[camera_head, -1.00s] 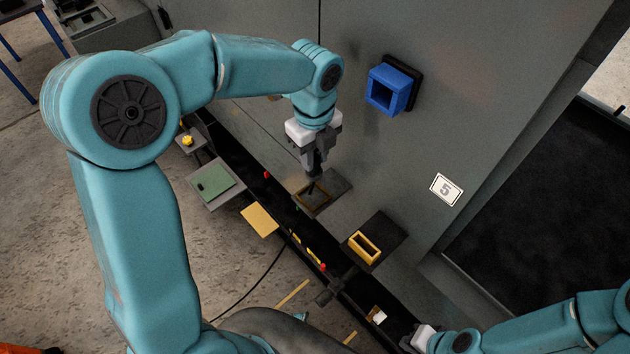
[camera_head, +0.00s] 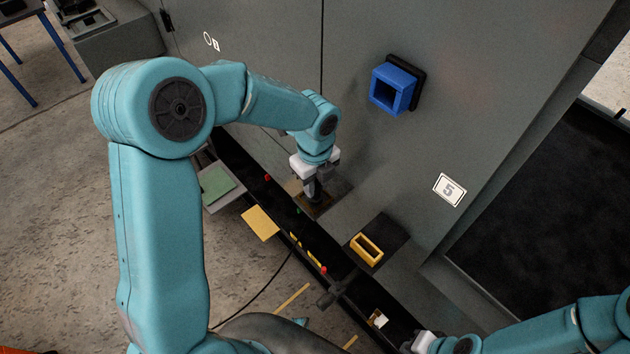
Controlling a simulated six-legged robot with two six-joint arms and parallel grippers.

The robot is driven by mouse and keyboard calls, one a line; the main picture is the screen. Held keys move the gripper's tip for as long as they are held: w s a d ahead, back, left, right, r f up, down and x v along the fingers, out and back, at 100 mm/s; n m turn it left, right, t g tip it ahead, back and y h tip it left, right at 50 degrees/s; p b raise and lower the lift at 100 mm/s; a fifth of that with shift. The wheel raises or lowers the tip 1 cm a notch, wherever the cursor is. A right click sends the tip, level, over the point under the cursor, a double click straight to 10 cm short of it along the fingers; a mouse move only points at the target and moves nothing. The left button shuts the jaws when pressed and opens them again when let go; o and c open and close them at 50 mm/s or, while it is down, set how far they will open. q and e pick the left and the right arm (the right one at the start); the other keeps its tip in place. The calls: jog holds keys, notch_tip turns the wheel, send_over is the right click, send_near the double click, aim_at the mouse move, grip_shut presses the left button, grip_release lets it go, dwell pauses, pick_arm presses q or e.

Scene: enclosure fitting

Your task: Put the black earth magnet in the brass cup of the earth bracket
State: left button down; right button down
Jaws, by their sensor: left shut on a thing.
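My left gripper (camera_head: 314,194) points down at the brass cup (camera_head: 318,210) of the earth bracket, which stands out from the grey enclosure wall. The gripper is shut on a small dark thing, taken to be the black earth magnet. The fingers and the cup rim mostly hide it, and I cannot tell whether it touches the cup floor. My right gripper (camera_head: 412,346) is at the bottom edge, beside a small white piece (camera_head: 378,319); its jaws are too unclear to read.
A yellow rectangular holder (camera_head: 366,249) sits on a dark bracket to the right. A blue square socket (camera_head: 393,88) is on the wall above. A black rail (camera_head: 270,197) holding small coloured parts runs along the front, with a green plate (camera_head: 216,183) and yellow plate (camera_head: 260,223) beside it.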

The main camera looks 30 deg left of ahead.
pick_arm(q)
jog(key=c, duration=0.9)
grip_release()
notch_tip(320, 180, up, 12)
jog(key=shift+r+p, duration=0.15)
jog(key=shift+p, duration=0.5)
jog(key=shift+s, duration=0.1)
